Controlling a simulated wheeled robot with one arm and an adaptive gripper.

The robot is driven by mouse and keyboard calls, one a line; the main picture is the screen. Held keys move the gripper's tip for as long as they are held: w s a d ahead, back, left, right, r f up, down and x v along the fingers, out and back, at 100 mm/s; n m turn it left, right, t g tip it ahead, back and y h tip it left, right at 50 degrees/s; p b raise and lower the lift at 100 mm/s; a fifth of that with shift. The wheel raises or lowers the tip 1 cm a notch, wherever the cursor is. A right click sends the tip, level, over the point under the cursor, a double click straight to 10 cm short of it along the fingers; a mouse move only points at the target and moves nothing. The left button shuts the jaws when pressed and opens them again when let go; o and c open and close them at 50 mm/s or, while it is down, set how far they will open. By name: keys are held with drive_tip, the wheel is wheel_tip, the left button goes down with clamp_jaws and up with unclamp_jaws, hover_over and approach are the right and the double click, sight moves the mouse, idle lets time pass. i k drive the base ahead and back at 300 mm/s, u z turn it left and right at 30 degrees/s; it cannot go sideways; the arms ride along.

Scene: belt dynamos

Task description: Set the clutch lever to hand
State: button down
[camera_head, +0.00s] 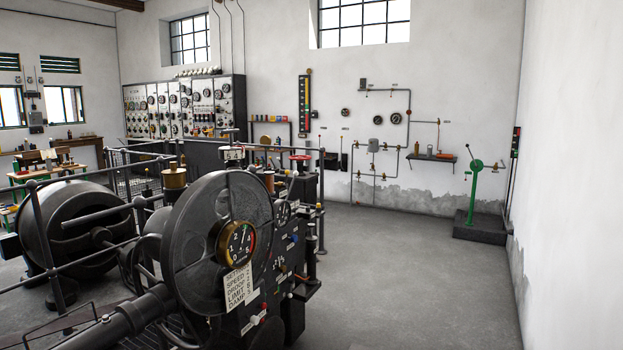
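No lever in view carries a label that I can read as clutch or hand, so I cannot tell which one is the clutch lever. A green pedestal (472,199) with a slanted lever on top stands at the right, on a dark base block. A large dark machine (222,245) fills the front, with a round gauge (236,244) and a white card (238,287) of setting words. Its right side panel (284,262) carries small knobs, including a red one and a white one, too small to read.
Dark railings (45,225) run around the machine at the left. A switchboard (190,107) stands at the back. Pipes, gauges and a small shelf (431,157) are on the back wall. The grey floor (400,270) at the right is clear up to the green pedestal.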

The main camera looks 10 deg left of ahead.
sight(295, 173)
drive_tip(key=z, duration=0.35)
drive_tip(key=i, duration=2.2)
drive_tip(key=u, duration=1.3)
drive_tip(key=i, duration=0.75)
drive_tip(key=u, duration=0.65)
